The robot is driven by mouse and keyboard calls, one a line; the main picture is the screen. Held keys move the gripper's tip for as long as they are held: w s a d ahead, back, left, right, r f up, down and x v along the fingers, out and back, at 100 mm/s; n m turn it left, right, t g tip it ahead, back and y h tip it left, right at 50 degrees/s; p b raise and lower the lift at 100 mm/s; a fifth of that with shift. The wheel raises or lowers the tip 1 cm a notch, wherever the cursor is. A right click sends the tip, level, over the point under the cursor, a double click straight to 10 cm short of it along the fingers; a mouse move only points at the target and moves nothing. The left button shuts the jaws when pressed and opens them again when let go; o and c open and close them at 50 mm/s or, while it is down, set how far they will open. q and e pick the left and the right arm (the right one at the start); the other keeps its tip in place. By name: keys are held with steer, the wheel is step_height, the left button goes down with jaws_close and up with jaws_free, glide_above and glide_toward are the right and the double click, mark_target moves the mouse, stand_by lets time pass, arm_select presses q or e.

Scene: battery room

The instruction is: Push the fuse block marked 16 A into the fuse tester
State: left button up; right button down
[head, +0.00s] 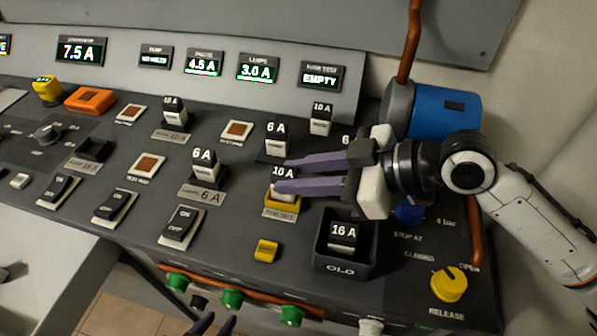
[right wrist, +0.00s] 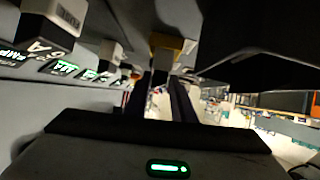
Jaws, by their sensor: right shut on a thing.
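My right gripper (head: 277,176) is shut on a fuse block (head: 285,173) with a black top and white label. The label is small and partly covered; I cannot tell whether it reads 10 A or 16 A. The block is upright at the yellow-rimmed fuse tester (head: 281,212); how deep it sits is hidden by the fingers. The right wrist view shows a block (right wrist: 163,66) between the fingers beside a yellow part. Another fuse block, clearly marked 16 A (head: 343,236), lies in the OLD bin (head: 341,268). My left gripper (head: 213,324) is open and empty at the bottom edge.
The fuse test display (head: 319,77) reads EMPTY. Fuse blocks marked 6 A (head: 203,162) and 10 A (head: 321,118) stand close by. A yellow release knob (head: 449,284) is at the right. A dark empty socket (head: 93,150) is at the left.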

steer(key=shift+f, duration=0.35)
steer(key=c, duration=1.8)
jaws_free()
steer(key=shift+o, duration=0.2)
steer(key=shift+d, duration=0.1)
